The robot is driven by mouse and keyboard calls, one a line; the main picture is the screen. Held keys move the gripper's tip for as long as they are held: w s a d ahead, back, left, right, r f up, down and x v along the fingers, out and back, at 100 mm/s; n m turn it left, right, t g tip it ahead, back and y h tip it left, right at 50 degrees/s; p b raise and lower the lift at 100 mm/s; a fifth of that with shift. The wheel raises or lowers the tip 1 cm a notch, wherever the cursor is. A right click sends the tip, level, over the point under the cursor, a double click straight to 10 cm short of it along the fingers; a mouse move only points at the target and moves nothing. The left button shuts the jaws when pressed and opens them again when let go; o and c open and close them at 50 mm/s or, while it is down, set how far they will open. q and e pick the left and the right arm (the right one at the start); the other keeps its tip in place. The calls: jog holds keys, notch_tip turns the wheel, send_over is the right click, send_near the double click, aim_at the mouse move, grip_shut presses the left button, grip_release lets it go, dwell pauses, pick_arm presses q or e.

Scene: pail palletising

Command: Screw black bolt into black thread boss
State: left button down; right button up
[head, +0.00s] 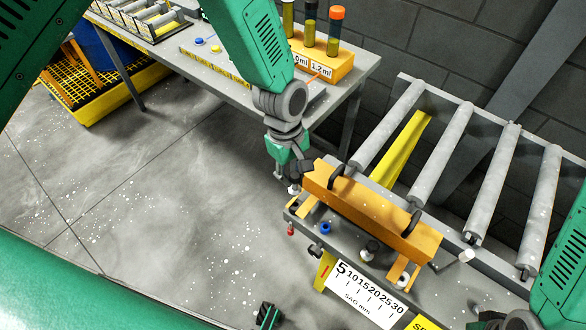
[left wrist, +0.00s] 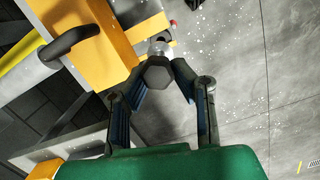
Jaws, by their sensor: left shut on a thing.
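My left gripper (head: 293,176) points down at the left end of the grey bench fixture (head: 345,232), beside the orange block. In the left wrist view, its two fingers (left wrist: 162,80) are closed around the black bolt (left wrist: 157,73), whose dark hexagonal head faces the camera. A pale grey part shows just beyond the head, and a pale tip shows under the fingers in the head view. A small dark round spot on the fixture below the tip may be the black thread boss; I cannot tell whether the bolt touches it.
The orange block (head: 365,205) with two black handles lies close to the left gripper. Red (head: 290,230) and blue (head: 326,228) small parts are on the fixture. A roller conveyor (head: 440,150) stands behind. A table (head: 230,85) with vials stands further back.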

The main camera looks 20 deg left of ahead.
aim_at(294, 188)
pick_arm(q)
jog(key=shift+d+f+b, duration=0.15)
jog(key=shift+f+b, duration=0.3)
jog(key=shift+f, duration=0.4)
jog(key=shift+d+f+b, duration=0.15)
jog(key=shift+f+b, duration=0.25)
jog(key=shift+f, duration=0.45)
jog(key=shift+a, duration=0.2)
jog(key=shift+d, duration=0.15)
jog(key=shift+p, duration=0.5)
jog(key=shift+f+b, duration=0.95)
jog(key=shift+f, duration=0.5)
jog(key=c, duration=1.3)
grip_release()
jog(key=shift+o, duration=0.2)
jog(key=shift+r, duration=0.15)
